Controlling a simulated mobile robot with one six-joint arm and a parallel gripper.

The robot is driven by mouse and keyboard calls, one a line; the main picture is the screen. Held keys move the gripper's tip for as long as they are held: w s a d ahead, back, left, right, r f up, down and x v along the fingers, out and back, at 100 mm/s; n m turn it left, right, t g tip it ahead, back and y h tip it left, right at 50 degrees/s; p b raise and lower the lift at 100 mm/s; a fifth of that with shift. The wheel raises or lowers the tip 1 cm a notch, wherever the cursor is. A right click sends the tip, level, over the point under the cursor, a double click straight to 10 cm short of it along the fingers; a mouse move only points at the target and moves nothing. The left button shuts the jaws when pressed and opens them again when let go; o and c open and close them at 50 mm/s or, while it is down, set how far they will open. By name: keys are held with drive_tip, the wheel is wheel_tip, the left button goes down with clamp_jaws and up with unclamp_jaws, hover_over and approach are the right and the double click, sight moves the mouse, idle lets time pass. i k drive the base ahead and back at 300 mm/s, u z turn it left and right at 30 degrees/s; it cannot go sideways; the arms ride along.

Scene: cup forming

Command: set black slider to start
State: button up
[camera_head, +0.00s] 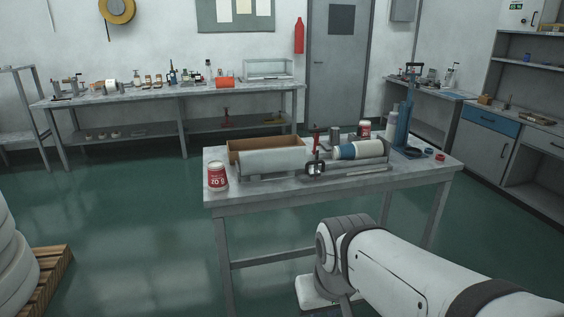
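A small black part (316,168) with a light round centre sits on a grey metal rail (345,175) at the front of the middle worktable (330,195). It looks like the black slider, but it is too small to be sure. It stands near the left end of the rail, beside a red upright part (317,142). No start mark can be made out. My white arm comes in from the lower right, and its dark joint is in front of the table, well short of the rail. My gripper does not show.
On the table are a white-and-blue cylinder (360,149), a grey box-shaped unit (273,162), a brown open box (235,148), a red-and-white can (217,176) and a tall blue tool (403,124). A wooden pallet (49,283) stands lower left. Green floor is clear left of the table.

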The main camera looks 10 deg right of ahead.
sight(315, 172)
drive_tip(key=i, duration=0.95)
drive_tip(key=u, duration=0.05)
